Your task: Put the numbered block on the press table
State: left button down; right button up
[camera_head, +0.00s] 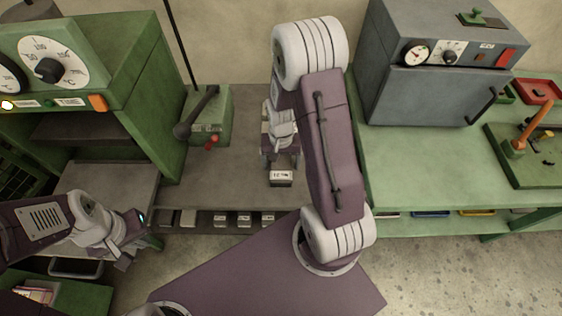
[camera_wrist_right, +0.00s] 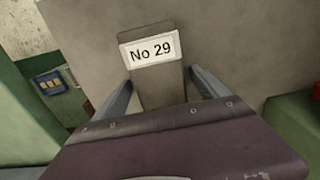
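The numbered block (camera_head: 281,179), a small grey block with a white label, is on the grey press table (camera_head: 225,185) near its front edge. In the right wrist view the block (camera_wrist_right: 160,90) reads "No 29". My right gripper (camera_head: 281,162) is above and behind its label end. In the right wrist view the gripper's fingers (camera_wrist_right: 161,76) are on either side of the block, with a narrow gap beside it. Whether the block rests fully on the table is hard to see. My left gripper (camera_head: 130,249) is at the lower left, away from the block; its finger opening is unclear.
A green lever unit (camera_head: 208,118) stands at the back left of the table. Several labelled blocks (camera_head: 219,220) lie on a shelf under the front edge. A green bench (camera_head: 425,165) with a grey oven (camera_head: 420,95) is at the right. A green oven (camera_head: 130,60) is at the left.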

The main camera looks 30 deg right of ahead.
aim_at(281, 163)
jog(key=shift+r, duration=0.25)
notch_tip(281, 163, up, 12)
jog(key=p, duration=0.2)
jog(key=s+a+n+t, duration=0.1)
jog(key=s+a+n, duration=0.5)
jog(key=a, duration=0.1)
jog(key=shift+s+f, duration=0.2)
jog(key=shift+f, duration=0.05)
jog(key=shift+s+a, duration=0.1)
jog(key=shift+a, duration=0.05)
dwell(0.6)
